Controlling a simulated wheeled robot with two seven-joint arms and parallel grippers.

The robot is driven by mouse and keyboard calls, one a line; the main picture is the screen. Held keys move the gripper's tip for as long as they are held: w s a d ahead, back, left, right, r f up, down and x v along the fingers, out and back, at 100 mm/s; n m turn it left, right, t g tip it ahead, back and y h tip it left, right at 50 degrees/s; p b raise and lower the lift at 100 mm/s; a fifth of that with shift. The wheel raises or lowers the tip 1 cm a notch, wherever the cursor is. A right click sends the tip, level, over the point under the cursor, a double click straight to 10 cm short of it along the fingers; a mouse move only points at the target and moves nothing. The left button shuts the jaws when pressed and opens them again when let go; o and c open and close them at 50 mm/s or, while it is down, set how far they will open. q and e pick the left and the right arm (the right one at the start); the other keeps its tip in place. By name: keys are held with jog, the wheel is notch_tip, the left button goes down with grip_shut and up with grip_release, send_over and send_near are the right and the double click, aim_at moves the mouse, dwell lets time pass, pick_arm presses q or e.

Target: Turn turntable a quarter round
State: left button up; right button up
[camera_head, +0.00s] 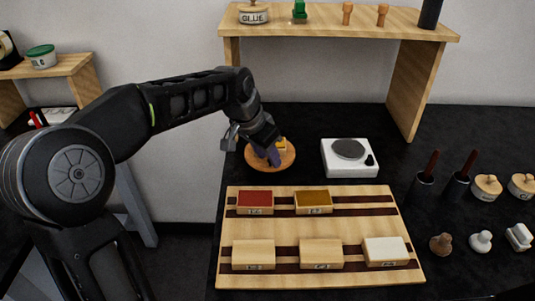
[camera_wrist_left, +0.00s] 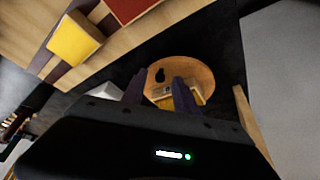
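The turntable (camera_head: 252,161) is a round wooden disc on the black worktop, left of the white scale; it also shows in the left wrist view (camera_wrist_left: 203,77). A yellow piece (camera_head: 281,144) sits on it, partly hidden by my fingers; it shows in the left wrist view (camera_wrist_left: 166,103) too. A small black shape (camera_wrist_left: 160,75) also shows on the disc. My left gripper (camera_head: 268,157) reaches down over the turntable, with its purple fingers apart around part of the yellow piece. I cannot tell whether they touch it or the disc. My right gripper is not in view.
A wooden board (camera_head: 300,222) with several blocks lies in front. A raised wooden shelf (camera_head: 340,18) stands behind, its right leg (camera_head: 413,88) reaching the worktop. Dark-handled tools in holders (camera_head: 422,187) stand at the right.

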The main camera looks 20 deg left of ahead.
pick_arm(q)
grip_shut()
dwell(1.3)
